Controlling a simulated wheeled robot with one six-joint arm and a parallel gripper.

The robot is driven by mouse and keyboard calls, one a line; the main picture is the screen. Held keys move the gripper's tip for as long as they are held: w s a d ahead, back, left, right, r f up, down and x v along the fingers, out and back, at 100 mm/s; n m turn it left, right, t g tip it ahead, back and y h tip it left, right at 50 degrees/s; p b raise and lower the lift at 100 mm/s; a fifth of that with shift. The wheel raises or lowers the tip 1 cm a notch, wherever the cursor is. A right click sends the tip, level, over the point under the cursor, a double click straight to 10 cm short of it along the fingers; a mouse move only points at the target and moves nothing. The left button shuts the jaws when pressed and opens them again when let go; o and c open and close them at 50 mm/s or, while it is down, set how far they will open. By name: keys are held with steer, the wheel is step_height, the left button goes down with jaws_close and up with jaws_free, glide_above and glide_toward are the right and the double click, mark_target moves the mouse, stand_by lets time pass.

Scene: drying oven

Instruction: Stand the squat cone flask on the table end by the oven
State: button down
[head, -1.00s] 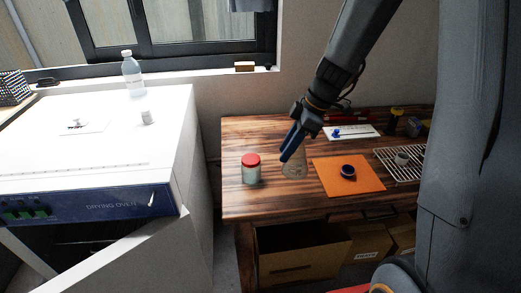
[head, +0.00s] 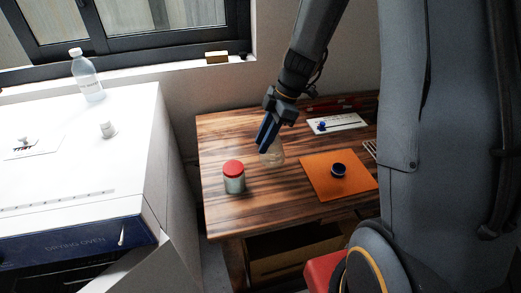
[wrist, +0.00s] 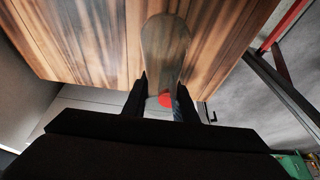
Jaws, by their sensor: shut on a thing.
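The squat cone flask (head: 273,156) is clear glass and hard to make out against the wood. My gripper (head: 266,138) is shut on its upper part from above. The flask looks about upright over the left part of the wooden table (head: 225,140), between the red-lidded jar and the orange mat. I cannot tell whether its base touches the wood. In the wrist view the flask (wrist: 165,48) reaches out between my fingers (wrist: 159,98). The drying oven (head: 80,245) stands left of the table, across a narrow gap.
A jar with a red lid (head: 234,177) stands just left and in front of the flask. An orange mat (head: 325,187) with a dark round object (head: 338,170) lies to the right. The table's left end behind the jar is clear. A bottle (head: 86,75) stands on the oven.

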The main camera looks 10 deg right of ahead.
steer(key=shift+f+p, duration=0.45)
steer(key=shift+f, duration=2.15)
steer(key=shift+f, duration=0.15)
steer(key=c, duration=1.4)
jaws_free()
steer(key=shift+c, duration=0.2)
